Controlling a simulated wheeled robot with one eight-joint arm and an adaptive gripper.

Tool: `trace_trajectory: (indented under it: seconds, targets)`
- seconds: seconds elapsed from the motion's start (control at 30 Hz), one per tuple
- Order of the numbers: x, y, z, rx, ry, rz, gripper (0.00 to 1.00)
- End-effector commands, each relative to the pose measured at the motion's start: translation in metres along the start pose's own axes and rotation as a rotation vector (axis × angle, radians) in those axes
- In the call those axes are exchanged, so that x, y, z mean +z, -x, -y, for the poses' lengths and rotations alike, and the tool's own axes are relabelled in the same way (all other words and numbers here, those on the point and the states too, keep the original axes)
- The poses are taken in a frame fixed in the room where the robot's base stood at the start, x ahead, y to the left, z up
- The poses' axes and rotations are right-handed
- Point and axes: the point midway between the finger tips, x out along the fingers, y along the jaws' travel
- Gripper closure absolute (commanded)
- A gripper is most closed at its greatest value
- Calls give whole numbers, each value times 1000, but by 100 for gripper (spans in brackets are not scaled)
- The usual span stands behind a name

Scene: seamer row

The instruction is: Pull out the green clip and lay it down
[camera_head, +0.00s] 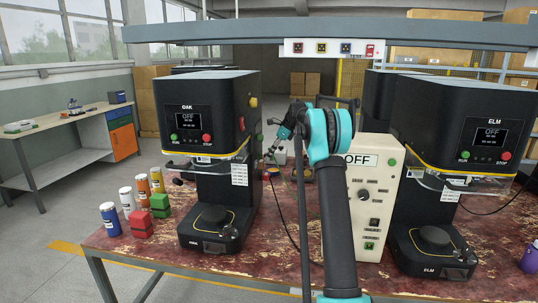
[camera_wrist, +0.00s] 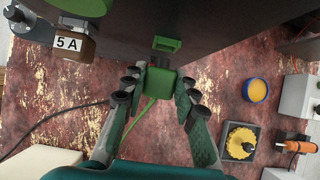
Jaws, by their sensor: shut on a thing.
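In the wrist view the green clip (camera_wrist: 158,83) is a green block between the two fingertips of my gripper (camera_wrist: 160,86), which is shut on it. A thin green cord (camera_wrist: 141,121) runs from it down toward the gripper's palm. Just beyond it is a green socket (camera_wrist: 166,44) with a dark opening, on the side of a dark machine body. I cannot tell whether the clip's far end still touches the socket. In the head view my gripper (camera_head: 284,133) is partly hidden behind my arm, right of the OAK machine (camera_head: 213,120); the clip cannot be made out there.
The OFF control box (camera_head: 365,195) and ELM machine (camera_head: 450,130) stand to the right. Cans and red and green blocks (camera_head: 160,204) are at the left of the worn red table (camera_head: 150,262). The wrist view shows a yellow gear (camera_wrist: 240,139), a blue-rimmed yellow disc (camera_wrist: 256,90) and a 5A tag (camera_wrist: 69,43).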

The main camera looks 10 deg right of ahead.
Motion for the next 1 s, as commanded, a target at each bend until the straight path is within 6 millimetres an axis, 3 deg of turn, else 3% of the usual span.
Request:
trace_trajectory:
  seconds: [1.0]
  targets:
    - [-24,14,0,0,0,0,100]
